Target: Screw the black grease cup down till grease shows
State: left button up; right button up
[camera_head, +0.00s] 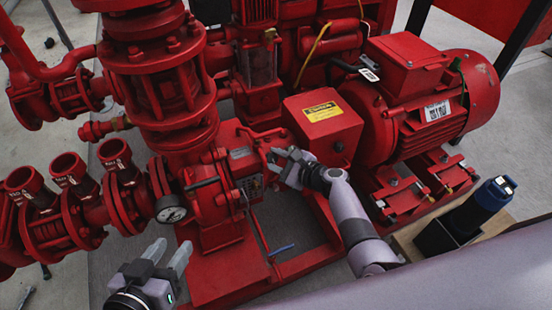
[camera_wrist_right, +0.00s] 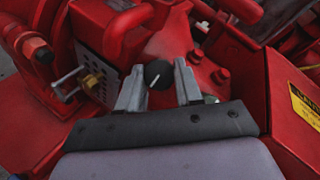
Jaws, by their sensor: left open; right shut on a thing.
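The black grease cup (camera_wrist_right: 158,74) shows in the right wrist view as a round black knob with a white line on its top. It sits on the red pump housing between the two fingers of my right gripper (camera_wrist_right: 158,88), which is shut on it. In the head view my right gripper (camera_head: 279,163) reaches the pump's bearing area, and the cup is too small and covered to make out there. No grease can be made out. My left gripper (camera_head: 167,258) is open and empty at the lower left, apart from the pump.
A pressure gauge (camera_head: 171,209) is on the pump's left side. A red box with a yellow label (camera_head: 323,112) and a large red motor (camera_head: 430,100) lie to the right. A brass fitting (camera_wrist_right: 90,81) is left of the cup.

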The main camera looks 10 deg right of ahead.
dwell(0.4)
jog(key=o, duration=1)
jog(key=shift+o, duration=0.2)
